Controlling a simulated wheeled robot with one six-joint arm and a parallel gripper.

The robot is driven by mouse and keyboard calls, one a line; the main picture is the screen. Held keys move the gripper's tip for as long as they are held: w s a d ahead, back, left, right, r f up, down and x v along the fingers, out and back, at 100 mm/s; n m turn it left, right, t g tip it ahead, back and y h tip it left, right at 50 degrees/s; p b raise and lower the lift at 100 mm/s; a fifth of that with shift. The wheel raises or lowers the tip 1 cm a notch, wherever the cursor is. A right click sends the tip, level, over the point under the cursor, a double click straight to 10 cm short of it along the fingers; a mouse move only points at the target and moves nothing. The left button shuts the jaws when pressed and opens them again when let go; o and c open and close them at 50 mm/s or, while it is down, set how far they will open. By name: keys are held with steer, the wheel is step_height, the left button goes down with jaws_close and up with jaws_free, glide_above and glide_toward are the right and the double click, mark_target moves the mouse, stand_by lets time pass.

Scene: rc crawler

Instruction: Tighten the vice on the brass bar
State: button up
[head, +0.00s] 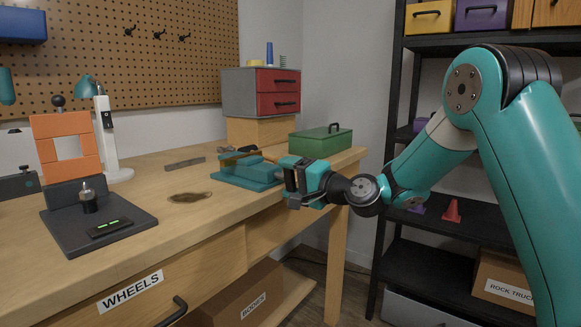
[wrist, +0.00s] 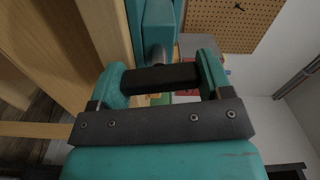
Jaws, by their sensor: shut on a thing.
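The teal vice (head: 247,172) is mounted near the right front edge of the workbench. A brownish bar (head: 267,155), seemingly the brass bar, shows at the top of the vice, partly hidden; I cannot tell how tightly the jaws sit on it. My gripper (head: 291,178) is at the vice's front end. In the wrist view my gripper (wrist: 160,80) is shut on the dark vice handle (wrist: 160,76), which lies crosswise between the two teal fingers. The grey screw (wrist: 158,54) runs from the handle to the vice body (wrist: 157,25).
A green toolbox (head: 320,142) stands behind my gripper. A drawer cabinet (head: 262,92) stands at the back. A flat metal strip (head: 185,163) and a dark stain (head: 190,197) lie left of the vice. A black stand with an orange frame (head: 68,150) is at left. A shelf rack (head: 450,210) is at right.

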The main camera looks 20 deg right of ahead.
steer(key=m+p, duration=0.7)
steer(key=shift+d+r, duration=0.1)
steer(key=shift+r, duration=0.1)
steer(key=m+p, duration=0.5)
steer(key=shift+f, duration=0.1)
steer(key=shift+f+m+p, duration=0.1)
steer(key=shift+m+p, duration=0.75)
steer(key=shift+m, duration=0.15)
steer(key=shift+f, duration=0.1)
steer(key=o, duration=0.9)
steer(key=shift+b+v, duration=8.55)
steer(key=shift+v, duration=0.15)
